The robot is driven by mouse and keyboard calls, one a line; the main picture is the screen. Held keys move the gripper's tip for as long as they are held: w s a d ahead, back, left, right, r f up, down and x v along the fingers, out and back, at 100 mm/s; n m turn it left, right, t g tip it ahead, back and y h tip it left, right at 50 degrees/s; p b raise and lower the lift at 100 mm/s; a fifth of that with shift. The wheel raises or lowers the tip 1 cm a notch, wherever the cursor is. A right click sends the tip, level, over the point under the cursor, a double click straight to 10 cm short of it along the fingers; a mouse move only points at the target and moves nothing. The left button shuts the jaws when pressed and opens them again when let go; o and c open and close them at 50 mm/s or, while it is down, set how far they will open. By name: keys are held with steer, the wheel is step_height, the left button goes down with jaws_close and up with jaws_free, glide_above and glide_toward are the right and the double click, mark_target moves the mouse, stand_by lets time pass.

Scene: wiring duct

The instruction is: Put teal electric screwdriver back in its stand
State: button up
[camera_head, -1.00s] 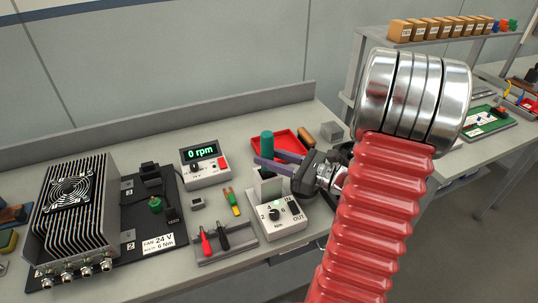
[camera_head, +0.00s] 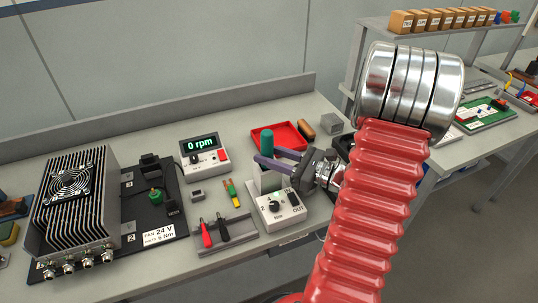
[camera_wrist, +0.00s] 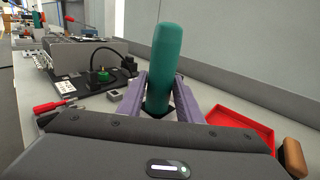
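The teal electric screwdriver (camera_head: 267,145) stands about upright between the two purple fingers of my gripper (camera_head: 272,160). In the wrist view its teal body (camera_wrist: 165,60) rises between the fingers (camera_wrist: 160,100), which are shut on it. The stand, a grey upright block on a white base with a dial marked Nm and OUT (camera_head: 280,208), is directly below the fingers. The lower end of the screwdriver is hidden by the fingers and the stand, so I cannot tell how far it is inside.
A red tray (camera_head: 283,136) lies behind the gripper, with a brown-handled tool (camera_head: 305,126) and a grey block (camera_head: 332,122) beside it. The rpm display box (camera_head: 204,155), a small rack of hand tools (camera_head: 225,235) and the finned fan unit (camera_head: 75,205) stand to the left.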

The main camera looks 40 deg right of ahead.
steer(key=o, duration=0.4)
steer(key=shift+s+d, duration=0.1)
steer(key=v, duration=1.3)
steer(key=shift+s, duration=0.25)
stand_by(0.9)
